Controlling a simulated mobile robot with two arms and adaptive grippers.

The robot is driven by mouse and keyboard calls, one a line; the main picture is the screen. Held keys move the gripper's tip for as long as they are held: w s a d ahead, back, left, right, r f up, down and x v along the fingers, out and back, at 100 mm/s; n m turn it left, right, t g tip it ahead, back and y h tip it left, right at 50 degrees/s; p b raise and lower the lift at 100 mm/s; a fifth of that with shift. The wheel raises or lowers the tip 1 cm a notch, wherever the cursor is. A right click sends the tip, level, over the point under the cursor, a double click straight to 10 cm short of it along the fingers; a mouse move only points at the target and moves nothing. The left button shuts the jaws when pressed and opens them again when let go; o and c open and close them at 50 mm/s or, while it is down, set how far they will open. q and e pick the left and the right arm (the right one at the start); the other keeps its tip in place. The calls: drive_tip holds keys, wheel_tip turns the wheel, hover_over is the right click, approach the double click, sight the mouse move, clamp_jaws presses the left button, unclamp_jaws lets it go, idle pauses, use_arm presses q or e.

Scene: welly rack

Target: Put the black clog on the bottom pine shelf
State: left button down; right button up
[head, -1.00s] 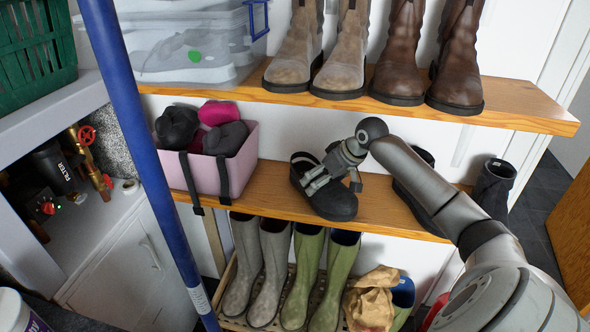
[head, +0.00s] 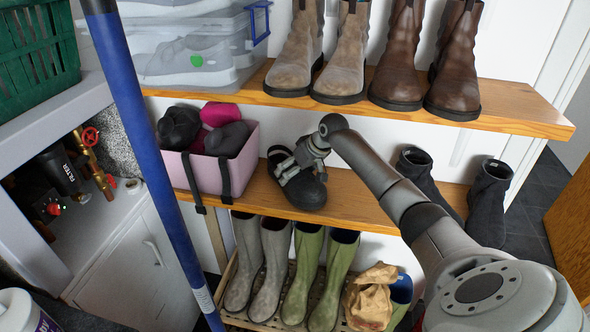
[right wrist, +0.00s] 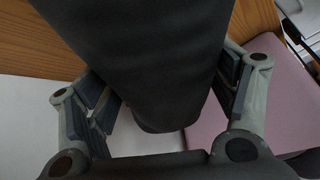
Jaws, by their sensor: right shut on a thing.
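The black clog (head: 309,191) is at the lower pine shelf (head: 357,205) in the head view, just right of the pink box. Its toe points to the front edge of the shelf. My right gripper (head: 290,167) is shut on the clog from above. In the right wrist view the dark clog (right wrist: 145,50) fills the space between the two fingers (right wrist: 165,95). I cannot tell whether the sole touches the shelf. My left gripper is not in view.
A pink box (head: 243,165) with dark and magenta items and hanging straps stands close left. Black ankle boots (head: 489,195) stand at the shelf's right. Wellies (head: 303,280) and a paper bag (head: 370,305) stand below. A blue pole (head: 150,170) crosses left.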

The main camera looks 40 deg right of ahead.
sight(323, 186)
drive_tip(key=shift+d, duration=0.1)
drive_tip(key=o, duration=1.1)
drive_tip(key=shift+f, duration=0.1)
drive_tip(key=shift+s+r, duration=0.15)
drive_tip(key=shift+r, duration=0.15)
drive_tip(key=v, duration=0.2)
drive_tip(key=shift+s+d+r, duration=0.1)
drive_tip(key=shift+s+r, duration=0.1)
drive_tip(key=shift+r, duration=0.1)
drive_tip(key=s+b, duration=0.1)
drive_tip(key=s, duration=0.2)
drive_tip(key=s+d, duration=0.1)
drive_tip(key=s, duration=0.2)
drive_tip(key=s+d+b, duration=0.1)
drive_tip(key=s, duration=0.2)
drive_tip(key=shift+s+f+b, duration=0.2)
drive_tip(key=shift+s+b, duration=0.15)
drive_tip(key=shift+s, duration=0.05)
drive_tip(key=shift+s+d+r, duration=0.1)
drive_tip(key=shift+s+d, duration=0.15)
drive_tip(key=shift+s, duration=0.65)
